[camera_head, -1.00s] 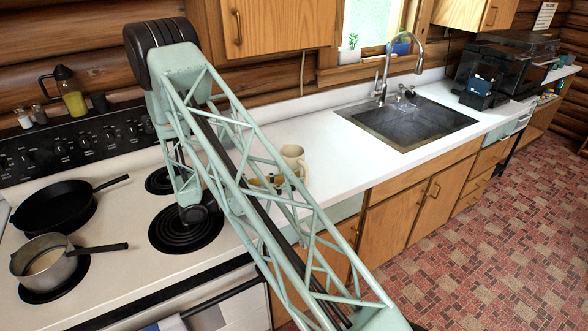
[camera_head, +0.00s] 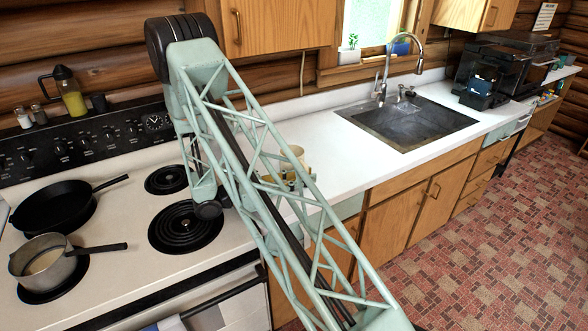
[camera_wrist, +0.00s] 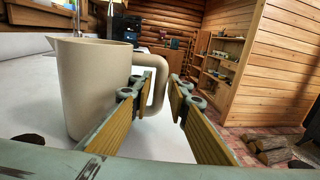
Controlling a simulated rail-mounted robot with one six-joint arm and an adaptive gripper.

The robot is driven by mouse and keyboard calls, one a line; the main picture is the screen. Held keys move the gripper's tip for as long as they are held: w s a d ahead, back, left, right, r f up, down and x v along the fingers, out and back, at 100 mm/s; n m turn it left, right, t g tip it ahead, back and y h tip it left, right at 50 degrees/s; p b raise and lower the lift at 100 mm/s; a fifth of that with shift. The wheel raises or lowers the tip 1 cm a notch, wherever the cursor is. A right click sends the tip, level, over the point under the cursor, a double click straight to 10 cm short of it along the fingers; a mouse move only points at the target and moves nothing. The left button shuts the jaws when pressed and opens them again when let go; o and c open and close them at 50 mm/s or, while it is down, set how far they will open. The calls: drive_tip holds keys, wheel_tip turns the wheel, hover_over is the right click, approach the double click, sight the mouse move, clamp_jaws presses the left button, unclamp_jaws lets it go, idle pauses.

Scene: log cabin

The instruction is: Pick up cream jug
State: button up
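The cream jug (camera_wrist: 95,85) stands upright on the white counter, large at the left of the wrist view. Its looped handle points right, toward my fingers. My gripper (camera_wrist: 158,88) is open, with one finger on each side of the handle; the left finger is close to the jug's body. I cannot tell whether either finger touches the handle. In the head view the jug (camera_head: 297,151) shows only partly, behind my arm's lattice, between stove and sink.
The stove at the left holds a black skillet (camera_head: 55,204) and a saucepan (camera_head: 42,262). The sink (camera_head: 405,122) lies to the right, with clear counter before it. A dark cup-like thing (camera_wrist: 107,28) stands behind the jug. Stacked logs (camera_wrist: 270,150) lie on the floor.

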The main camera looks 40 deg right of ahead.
sight(306, 165)
drive_tip(key=shift+c, duration=0.2)
clamp_jaws()
drive_tip(key=shift+r, duration=0.3)
drive_tip(key=shift+r+p, duration=0.35)
drive_tip(key=shift+r, duration=1.15)
drive_tip(key=s+a+r+p, duration=0.1)
drive_tip(key=s+a, duration=0.9)
drive_tip(key=a, duration=0.1)
drive_tip(key=shift+s+a+r, duration=0.2)
drive_tip(key=shift+s+a, duration=0.1)
drive_tip(key=shift+a, duration=0.05)
drive_tip(key=shift+s+a, duration=0.1)
idle(0.5)
idle(0.8)
